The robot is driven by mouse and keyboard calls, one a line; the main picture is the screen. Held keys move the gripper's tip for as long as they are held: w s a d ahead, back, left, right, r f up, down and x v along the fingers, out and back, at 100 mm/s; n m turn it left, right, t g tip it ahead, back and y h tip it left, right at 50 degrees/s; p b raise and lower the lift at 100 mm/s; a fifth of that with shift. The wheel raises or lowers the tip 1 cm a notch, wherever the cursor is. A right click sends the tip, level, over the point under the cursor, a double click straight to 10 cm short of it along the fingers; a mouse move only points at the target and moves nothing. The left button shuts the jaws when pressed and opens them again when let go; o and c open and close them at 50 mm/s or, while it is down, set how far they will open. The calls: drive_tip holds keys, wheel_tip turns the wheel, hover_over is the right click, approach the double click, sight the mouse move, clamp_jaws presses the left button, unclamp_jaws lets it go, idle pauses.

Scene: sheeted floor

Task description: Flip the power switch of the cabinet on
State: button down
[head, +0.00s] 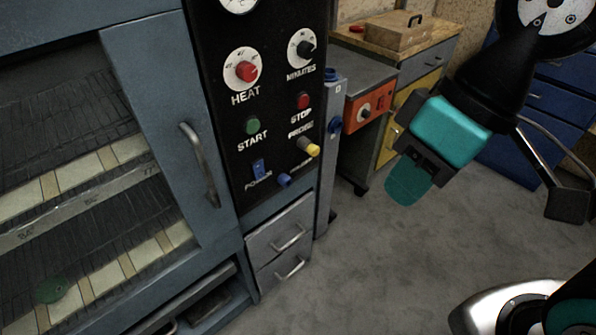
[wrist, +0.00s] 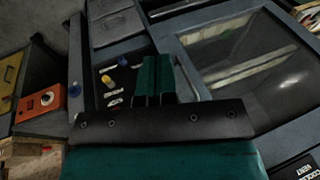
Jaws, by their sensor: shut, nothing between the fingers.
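The cabinet (head: 222,202) is blue-grey with a black control panel (head: 285,120). The blue power switch (head: 259,168) sits low on the panel, above the label POWER. It does not show clearly in the wrist view, where the fingers cover part of the panel. My gripper (head: 408,188) is teal and shut, with nothing in it. It hangs in free air to the right of the panel, apart from it. In the wrist view the shut fingers (wrist: 153,75) overlap the panel (wrist: 108,75).
Beside the switch are a blue knob (head: 284,180), a yellow knob (head: 309,147), a green START button (head: 253,126) and a red STOP button (head: 303,100). A door handle (head: 200,163) stands out left of the panel. Drawers (head: 281,247) lie below. Grey floor (head: 385,270) is clear.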

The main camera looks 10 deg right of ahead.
drive_tip(key=w+a+f+n+t+y+b, duration=0.2)
drive_tip(key=w+f+n+t+b, duration=0.5)
drive_tip(key=f+b, duration=0.6)
drive_tip(key=w+a+f+n+t+y+b, duration=0.3)
drive_tip(key=w+f+n+b, duration=0.6)
drive_tip(key=b, duration=1.5)
wheel_tip(320, 180, down, 4)
drive_tip(key=a+n+t, duration=0.1)
drive_tip(key=a+t, duration=0.1)
drive_tip(key=t, duration=0.1)
drive_tip(key=shift+w+a+f+n+t, duration=0.2)
drive_tip(key=shift+w+n+t, duration=0.05)
drive_tip(key=shift+n+t, duration=0.15)
drive_tip(key=shift+w, duration=0.1)
